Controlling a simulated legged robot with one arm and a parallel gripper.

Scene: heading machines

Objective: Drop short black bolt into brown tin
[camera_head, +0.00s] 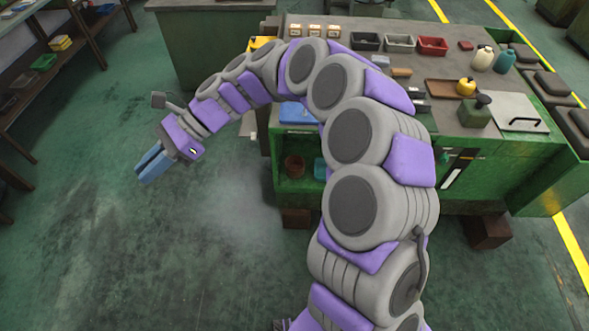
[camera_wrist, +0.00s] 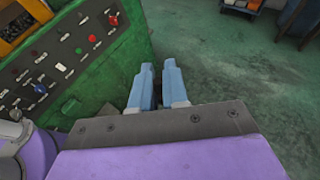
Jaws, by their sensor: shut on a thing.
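My gripper (camera_head: 152,166) is over open floor, left of the green machine in the head view. In the wrist view its two light blue fingers (camera_wrist: 157,68) point forward, close together. A small dark thing, which looks like the short black bolt (camera_wrist: 157,84), shows between them. Its shape is mostly hidden by the fingers. In the head view a round brown container, which looks like the brown tin (camera_head: 294,165), stands in the machine's open lower bay. My gripper is well to its left, apart from it.
A teal container (camera_head: 320,168) stands right of the brown one. The green machine (camera_head: 480,185) carries trays and bottles on top. Its control panel (camera_wrist: 75,65) fills the wrist view's left side. A shelf rack (camera_head: 60,75) stands at far left. The floor (camera_head: 150,260) between is clear.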

